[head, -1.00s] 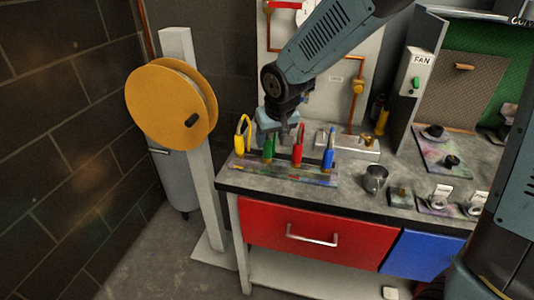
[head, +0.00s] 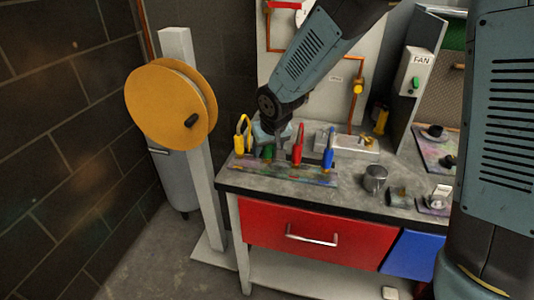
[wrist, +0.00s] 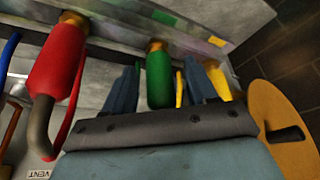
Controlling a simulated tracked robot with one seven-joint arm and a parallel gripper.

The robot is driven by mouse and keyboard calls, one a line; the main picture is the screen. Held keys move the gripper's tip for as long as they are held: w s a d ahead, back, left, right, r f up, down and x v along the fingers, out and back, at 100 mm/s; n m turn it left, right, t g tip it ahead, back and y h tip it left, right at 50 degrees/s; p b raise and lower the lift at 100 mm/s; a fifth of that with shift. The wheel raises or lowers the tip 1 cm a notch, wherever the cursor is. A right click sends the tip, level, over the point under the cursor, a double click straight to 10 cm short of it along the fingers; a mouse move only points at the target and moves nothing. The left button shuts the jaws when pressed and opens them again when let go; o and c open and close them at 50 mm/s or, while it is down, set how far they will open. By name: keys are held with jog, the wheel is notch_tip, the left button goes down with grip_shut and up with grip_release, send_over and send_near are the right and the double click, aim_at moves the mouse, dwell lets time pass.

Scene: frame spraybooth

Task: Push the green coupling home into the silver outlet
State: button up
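The green coupling (head: 267,152) stands in a row with other coloured couplings on the paint-stained strip at the bench's left. It also shows in the wrist view (wrist: 159,80), upright between my fingers, its brass end at the strip. My gripper (head: 272,146) is down over it from above. In the wrist view my gripper (wrist: 162,88) has its two fingers apart, one on each side of the green body, with gaps visible. A silver fitting block (head: 346,143) sits at the back of the bench; I cannot make out which part is the outlet.
A yellow coupling (head: 239,143) stands left of the green one, a red (head: 297,150) and a blue (head: 328,151) to its right. A metal cup (head: 375,178) stands front right on the bench. An orange reel (head: 165,108) on a post is at the left.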

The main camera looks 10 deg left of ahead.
grip_shut()
dwell(0.3)
